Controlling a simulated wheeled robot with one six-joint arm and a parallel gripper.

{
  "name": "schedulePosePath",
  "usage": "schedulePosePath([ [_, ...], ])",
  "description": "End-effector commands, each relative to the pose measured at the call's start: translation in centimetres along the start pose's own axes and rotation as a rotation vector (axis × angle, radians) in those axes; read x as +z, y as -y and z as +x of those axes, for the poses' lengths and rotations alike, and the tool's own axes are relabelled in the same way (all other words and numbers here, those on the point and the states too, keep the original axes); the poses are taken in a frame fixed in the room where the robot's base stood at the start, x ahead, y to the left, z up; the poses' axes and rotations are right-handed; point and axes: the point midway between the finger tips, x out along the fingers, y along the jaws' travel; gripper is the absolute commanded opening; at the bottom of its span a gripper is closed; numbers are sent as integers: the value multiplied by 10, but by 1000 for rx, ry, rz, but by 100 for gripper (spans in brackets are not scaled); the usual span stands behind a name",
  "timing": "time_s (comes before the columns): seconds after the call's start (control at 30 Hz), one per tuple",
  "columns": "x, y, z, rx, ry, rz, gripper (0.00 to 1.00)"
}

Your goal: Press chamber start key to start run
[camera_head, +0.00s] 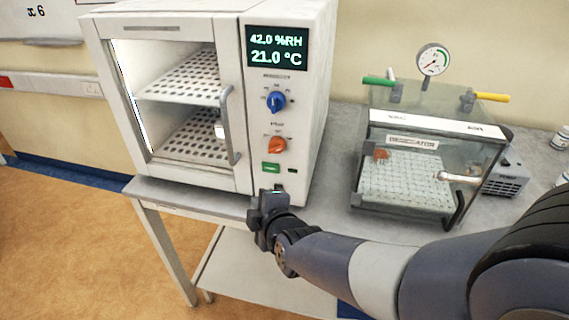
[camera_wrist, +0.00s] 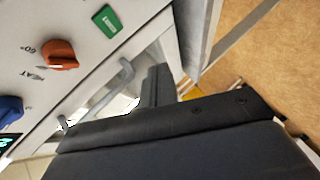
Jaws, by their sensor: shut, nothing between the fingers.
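The climate chamber (camera_head: 312,95) stands on the bench at the left. Its display (camera_head: 277,48) reads 42.0 %RH and 21.0 °C. Below it are a blue knob (camera_head: 276,101), an orange knob (camera_head: 277,145) and the green key (camera_head: 271,168). In the wrist view the green key (camera_wrist: 107,21) is at the top and the orange knob (camera_wrist: 61,55) at left. My gripper (camera_head: 272,192) is shut and empty, just below the green key and close to the chamber's lower front. I see no contact with the key. The chamber door is closed, with a small white item on a perforated shelf.
A clear desiccator box (camera_head: 420,150) with a gauge (camera_head: 433,59), green and yellow valve handles, stands to the right on the grey bench (camera_head: 325,205). Several small bottles (camera_head: 561,138) are at the far right. Open floor (camera_head: 80,235) lies left of the bench.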

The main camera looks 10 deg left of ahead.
Motion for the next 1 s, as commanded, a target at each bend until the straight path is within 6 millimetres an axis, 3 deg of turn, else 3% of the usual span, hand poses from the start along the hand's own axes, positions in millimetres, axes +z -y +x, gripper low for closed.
schedulePosePath([
  [0.57,8,-2,12,2,-3,6,0],
  [1.0,24,-26,30,0,11,0,0],
])
